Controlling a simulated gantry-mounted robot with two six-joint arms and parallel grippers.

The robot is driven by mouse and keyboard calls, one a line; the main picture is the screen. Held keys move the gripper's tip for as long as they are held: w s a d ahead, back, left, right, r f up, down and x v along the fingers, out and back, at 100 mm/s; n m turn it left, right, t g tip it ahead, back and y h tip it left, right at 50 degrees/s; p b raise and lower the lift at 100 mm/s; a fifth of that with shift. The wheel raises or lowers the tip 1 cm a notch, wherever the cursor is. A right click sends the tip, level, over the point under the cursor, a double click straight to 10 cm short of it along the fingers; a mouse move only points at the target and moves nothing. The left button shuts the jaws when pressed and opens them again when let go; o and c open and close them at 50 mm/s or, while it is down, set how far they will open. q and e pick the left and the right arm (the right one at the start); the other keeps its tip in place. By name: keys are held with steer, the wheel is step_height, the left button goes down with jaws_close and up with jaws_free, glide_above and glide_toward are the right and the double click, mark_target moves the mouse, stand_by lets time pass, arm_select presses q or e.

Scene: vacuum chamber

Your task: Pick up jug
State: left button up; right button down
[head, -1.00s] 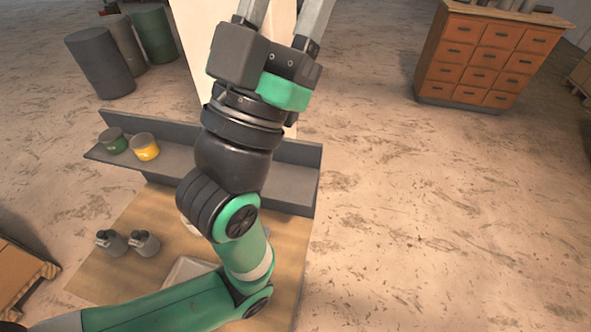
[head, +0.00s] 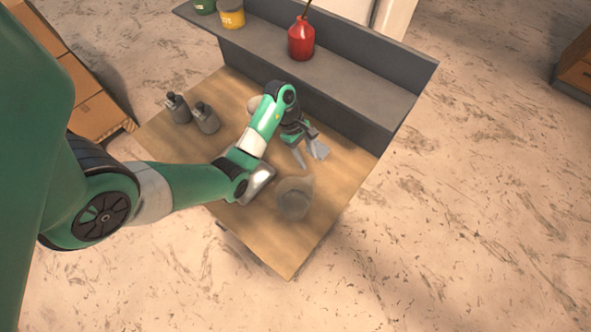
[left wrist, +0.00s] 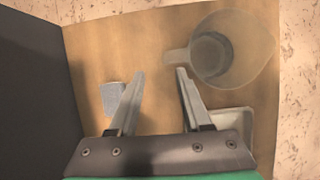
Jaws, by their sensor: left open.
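The jug (head: 294,199) is a translucent grey vessel standing on the wooden table (head: 290,255), near its right front edge. In the left wrist view the jug (left wrist: 238,50) is at the upper right, with its handle or spout (left wrist: 176,57) pointing left, towards my fingertips. My left gripper (head: 308,158) is open and empty above the table, just behind the jug in the head view. In the left wrist view the open fingers (left wrist: 160,77) are close to that protruding part, with nothing between them. My right gripper is not in view.
A grey shelf (head: 350,80) along the table's back bears a red bottle (head: 301,40), a yellow can (head: 231,14) and a green can (head: 204,5). Two grey bottles (head: 178,108) (head: 206,117) stand at the left. A pale tray (left wrist: 232,121) and a grey block (left wrist: 113,98) lie near the fingers.

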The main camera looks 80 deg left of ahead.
arm_select(q)
steer(key=b+x, duration=0.1)
steer(key=x, duration=0.3)
steer(key=s+b+x, duration=0.1)
steer(key=x, duration=0.2)
steer(key=s+a+f+b+x, duration=0.1)
steer(key=b+x, duration=0.1)
steer(key=x, duration=0.2)
steer(key=shift+d+f, duration=0.15)
steer(key=shift+f, duration=0.15)
jaws_close()
stand_by(1.2)
